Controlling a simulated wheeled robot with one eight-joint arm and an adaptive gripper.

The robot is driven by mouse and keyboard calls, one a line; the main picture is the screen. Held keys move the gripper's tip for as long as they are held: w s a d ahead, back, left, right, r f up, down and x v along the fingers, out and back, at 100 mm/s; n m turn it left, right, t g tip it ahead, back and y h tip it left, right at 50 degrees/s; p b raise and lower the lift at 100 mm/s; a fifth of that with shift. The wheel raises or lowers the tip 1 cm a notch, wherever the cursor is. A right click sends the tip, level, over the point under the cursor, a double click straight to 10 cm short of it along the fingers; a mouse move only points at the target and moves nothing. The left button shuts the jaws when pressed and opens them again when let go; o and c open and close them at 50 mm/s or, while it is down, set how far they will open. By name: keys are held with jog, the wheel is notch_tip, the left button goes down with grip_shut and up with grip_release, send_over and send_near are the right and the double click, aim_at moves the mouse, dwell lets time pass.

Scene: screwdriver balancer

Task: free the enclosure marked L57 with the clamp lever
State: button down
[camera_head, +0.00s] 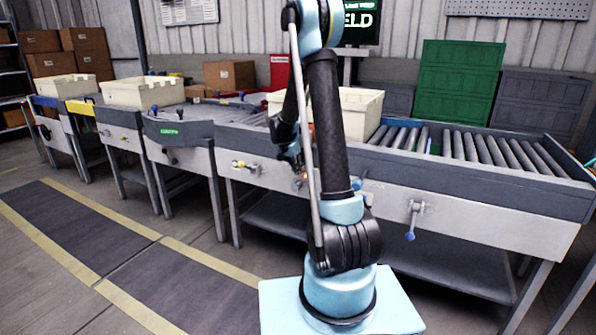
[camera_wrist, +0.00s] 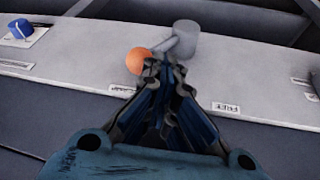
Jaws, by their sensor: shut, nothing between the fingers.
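In the wrist view a clamp lever with an orange ball (camera_wrist: 138,61) and a short rod runs from a grey round hub (camera_wrist: 186,35) on the light panel. The ball lies on the side of a label that seems to read CLAMP (camera_wrist: 122,89); a FREE label (camera_wrist: 226,108) is to the right. My gripper (camera_wrist: 167,66) is shut and empty, its tips beside the ball and overlapping the rod in view; I cannot tell whether they touch. In the head view my gripper (camera_head: 298,168) is at the bench front. A cream enclosure (camera_head: 361,112) sits behind my arm; no L57 mark is legible.
A blue knob (camera_wrist: 21,29) is on the panel at the left. In the head view, a blue-tipped lever (camera_head: 412,222) and a yellow-tipped one (camera_head: 244,166) project from the bench front. Bare rollers (camera_head: 485,148) lie right; more cream enclosures (camera_head: 143,92) stand left. The floor lane is clear.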

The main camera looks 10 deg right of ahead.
jog(key=shift+w+f, duration=0.45)
jog(key=shift+f, duration=0.1)
jog(key=c, duration=2.3)
grip_release()
jog(key=shift+s+r, duration=0.15)
jog(key=shift+r, duration=0.05)
jog(key=o, duration=1)
jog(key=shift+s+d+r, duration=0.1)
jog(key=shift+d, duration=0.05)
jog(key=shift+s+a+r, duration=0.25)
jog(key=shift+s+r, duration=1.15)
jog(key=shift+r, duration=1.85)
jog(key=shift+s+a+r, duration=0.3)
jog(key=shift+s+r, duration=1.15)
jog(key=shift+r, duration=1.85)
jog(key=shift+s+a+r, duration=0.25)
jog(key=shift+s+r, duration=1.15)
jog(key=shift+r, duration=1.85)
